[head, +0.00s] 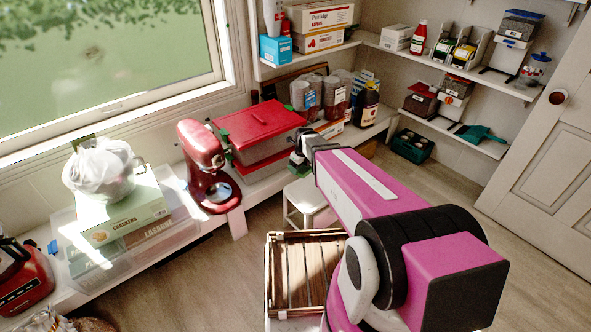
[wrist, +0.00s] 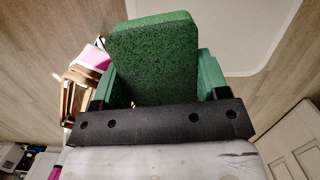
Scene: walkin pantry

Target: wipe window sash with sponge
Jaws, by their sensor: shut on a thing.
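The window sash (head: 130,98) is the light frame around the glass at the upper left of the head view. The green sponge (wrist: 155,55) shows large in the wrist view, speckled on its broad face. My gripper (wrist: 155,82) is shut on the sponge, with a green finger on each side of it. In the head view my gripper (head: 298,158) is at the far end of my pink arm, beside the red-lidded container and well right of the window. The sponge is hard to make out in the head view.
A red stand mixer (head: 203,165) and a red-lidded container (head: 258,125) stand on the low shelf below the window. Boxes with a white bag (head: 98,170) stand further left. A wooden crate (head: 318,235) and white stool (head: 306,197) are near my arm. Floor is clear at right.

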